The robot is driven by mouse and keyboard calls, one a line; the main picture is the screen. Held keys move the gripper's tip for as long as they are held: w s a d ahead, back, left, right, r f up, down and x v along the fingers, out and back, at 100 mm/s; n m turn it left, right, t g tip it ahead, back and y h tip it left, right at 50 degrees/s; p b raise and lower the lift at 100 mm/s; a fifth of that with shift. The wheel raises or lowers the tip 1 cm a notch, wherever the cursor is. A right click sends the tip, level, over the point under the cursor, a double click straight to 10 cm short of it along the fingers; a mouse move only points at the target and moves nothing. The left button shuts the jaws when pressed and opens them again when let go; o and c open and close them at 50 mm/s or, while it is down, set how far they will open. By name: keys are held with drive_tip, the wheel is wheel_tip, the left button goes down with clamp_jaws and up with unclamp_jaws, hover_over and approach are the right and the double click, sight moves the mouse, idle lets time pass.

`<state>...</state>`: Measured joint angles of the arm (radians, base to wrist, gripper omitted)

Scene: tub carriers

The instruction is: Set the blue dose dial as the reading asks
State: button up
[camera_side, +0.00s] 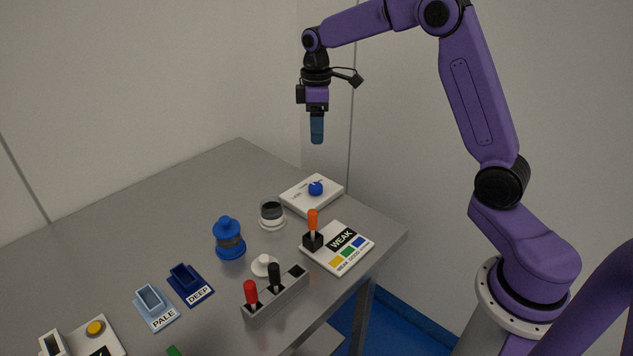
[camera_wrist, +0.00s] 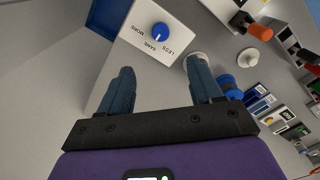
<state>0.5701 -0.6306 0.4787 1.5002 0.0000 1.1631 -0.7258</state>
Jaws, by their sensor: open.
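The blue dose dial (camera_side: 315,188) sits on a white box (camera_side: 325,202) near the table's far right edge. In the wrist view the dial (camera_wrist: 160,31) has a white pointer mark, and the box (camera_wrist: 138,24) carries the words MORE, SAME and LESS. The reading panel (camera_side: 358,250) has a black display showing WEAK above yellow, green and blue patches. My gripper (camera_side: 316,140) hangs high above the table, pointing down. Its blue fingers are apart and empty in the wrist view (camera_wrist: 163,85), with the dial beyond them.
A lever with an orange handle (camera_side: 312,222) stands at the panel. Near it are a clear jar with dark contents (camera_side: 271,212), a blue lidded jar (camera_side: 229,240), a white knob (camera_side: 264,264), and a grey block with red and black levers (camera_side: 278,298). PALE (camera_side: 165,317) and DEEP (camera_side: 199,294) holders sit left. The back table is clear.

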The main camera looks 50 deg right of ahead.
sight(316, 186)
wheel_tip(316, 186, down, 16)
drive_tip(key=shift+f, duration=0.15)
idle(0.3)
drive_tip(key=c, duration=1)
drive_tip(key=shift+c, duration=0.2)
drive_tip(key=shift+m, duration=0.3)
drive_tip(key=m, duration=0.4)
drive_tip(key=shift+a+m, duration=0.1)
drive_tip(key=shift+m, duration=0.2)
drive_tip(key=m, duration=0.4)
drive_tip(key=shift+s+m, duration=0.1)
drive_tip(key=shift+m, duration=0.2)
